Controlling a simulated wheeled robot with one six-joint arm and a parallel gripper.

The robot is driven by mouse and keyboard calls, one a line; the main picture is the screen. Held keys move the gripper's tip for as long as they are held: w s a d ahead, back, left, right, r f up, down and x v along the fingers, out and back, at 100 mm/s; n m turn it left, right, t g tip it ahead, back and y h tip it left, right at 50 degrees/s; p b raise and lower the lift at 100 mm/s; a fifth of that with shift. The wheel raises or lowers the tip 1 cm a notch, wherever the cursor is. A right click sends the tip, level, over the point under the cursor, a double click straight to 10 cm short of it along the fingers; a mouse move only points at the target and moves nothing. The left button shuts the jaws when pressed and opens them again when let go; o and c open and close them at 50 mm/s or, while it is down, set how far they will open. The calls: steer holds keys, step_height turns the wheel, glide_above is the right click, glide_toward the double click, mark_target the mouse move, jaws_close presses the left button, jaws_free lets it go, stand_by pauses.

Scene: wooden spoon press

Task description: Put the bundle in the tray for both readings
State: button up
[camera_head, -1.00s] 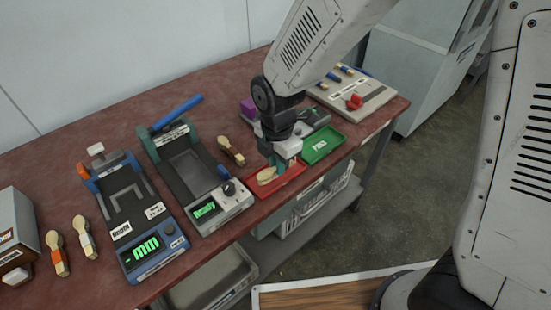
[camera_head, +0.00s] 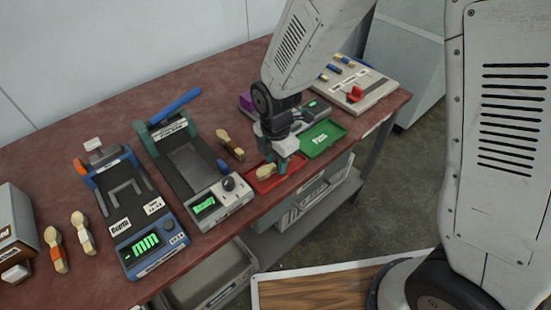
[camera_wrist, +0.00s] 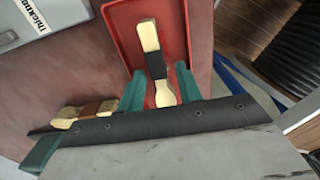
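A wooden spoon bundle with a black band (camera_wrist: 154,62) lies in the red tray (camera_wrist: 122,22) in the wrist view. In the head view its pale end (camera_head: 264,171) shows in the red tray (camera_head: 262,187), beside my gripper (camera_head: 282,168). In the wrist view the teal fingers of my gripper (camera_wrist: 158,88) stand apart on both sides of the bundle, with gaps visible. My gripper is open and low over the tray. The bundle's near end is partly hidden by the dark gripper edge.
A brown-banded bundle (camera_head: 230,144) lies left of the tray. The green tray (camera_head: 322,139) is at right. A grey press (camera_head: 190,165) with a green display and a blue gauge (camera_head: 150,250) stand left. Two more bundles lie further left, one with an orange band (camera_head: 56,250).

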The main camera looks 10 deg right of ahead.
mark_target(276, 163)
steer(key=shift+r, duration=0.1)
step_height(276, 163, up, 12)
steer(key=shift+r, duration=0.15)
stand_by(0.4)
steer(key=s+d+r+m, duration=0.7)
steer(key=d+r+m, duration=0.3)
steer(key=d+m, duration=0.15)
steer(key=s+d+r+m+t, duration=0.1)
steer(key=s+d+r+m, duration=0.2)
steer(key=s+d+m, duration=0.6)
steer(key=shift+s+d+m, duration=0.15)
steer(key=shift+s+m, duration=1.65)
steer(key=shift+m, duration=0.35)
steer(key=shift+r, duration=0.1)
